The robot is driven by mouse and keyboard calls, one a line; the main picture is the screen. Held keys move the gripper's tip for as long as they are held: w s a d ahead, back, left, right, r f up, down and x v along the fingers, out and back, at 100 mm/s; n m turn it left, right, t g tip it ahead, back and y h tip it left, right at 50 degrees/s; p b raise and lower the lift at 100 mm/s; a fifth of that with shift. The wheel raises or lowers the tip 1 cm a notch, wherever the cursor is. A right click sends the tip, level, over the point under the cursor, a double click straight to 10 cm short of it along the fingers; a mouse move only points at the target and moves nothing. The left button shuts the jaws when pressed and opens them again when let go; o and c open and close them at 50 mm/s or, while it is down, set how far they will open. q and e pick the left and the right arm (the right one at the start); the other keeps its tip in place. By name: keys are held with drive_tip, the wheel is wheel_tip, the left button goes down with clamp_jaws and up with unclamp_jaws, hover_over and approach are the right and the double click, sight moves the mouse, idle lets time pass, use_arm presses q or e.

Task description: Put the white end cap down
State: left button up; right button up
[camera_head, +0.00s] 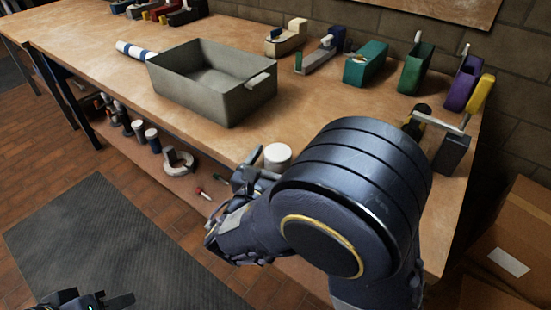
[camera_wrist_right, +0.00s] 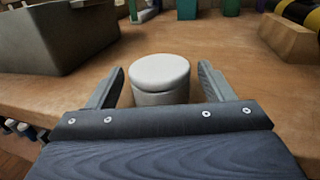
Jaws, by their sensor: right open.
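The white end cap (camera_head: 278,157) is a short round cylinder standing upright on the wooden workbench (camera_head: 300,108), near its front edge. In the right wrist view the end cap (camera_wrist_right: 160,78) sits between the two spread fingers of my right gripper (camera_wrist_right: 162,88), with a visible gap on each side. In the head view my right gripper (camera_head: 246,178) is just left of the cap, partly hidden by its own arm. My left gripper (camera_head: 92,300) shows only in part at the bottom left, away from the bench, and its jaws are unclear.
A grey metal bin (camera_head: 212,84) stands left of the cap. A blue and white roll (camera_head: 135,51) lies behind it. Several tape dispensers (camera_head: 366,64) line the wall side. A lower shelf (camera_head: 165,172) holds small parts. Cardboard boxes (camera_head: 512,240) stand at the right.

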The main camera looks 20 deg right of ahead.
drive_tip(key=shift+r, duration=0.1)
drive_tip(key=shift+s+a, duration=0.2)
drive_tip(key=p+v, duration=0.1)
drive_tip(key=v, duration=1)
drive_tip(key=shift+s+p, duration=0.2)
drive_tip(key=shift+p, duration=0.1)
drive_tip(key=shift+a, duration=0.15)
